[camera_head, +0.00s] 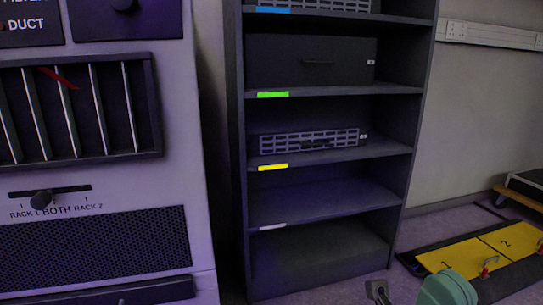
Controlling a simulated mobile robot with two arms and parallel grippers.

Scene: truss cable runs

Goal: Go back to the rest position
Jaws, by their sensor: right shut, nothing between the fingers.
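My right gripper (377,291) shows at the bottom edge, right of centre, low in front of the dark shelf rack's base. Only its small grey tip is in the picture. It is shut with nothing in it. A rounded pale green part beside it looks like part of my right arm. My left gripper is not in view.
A dark shelf rack (404,160) with coloured labels holds a dark box (290,60) and a slotted unit (290,145); its lower two shelves look empty. A grey cabinet (185,100) stands close at left. A yellow numbered platform (470,257) lies on the floor at right.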

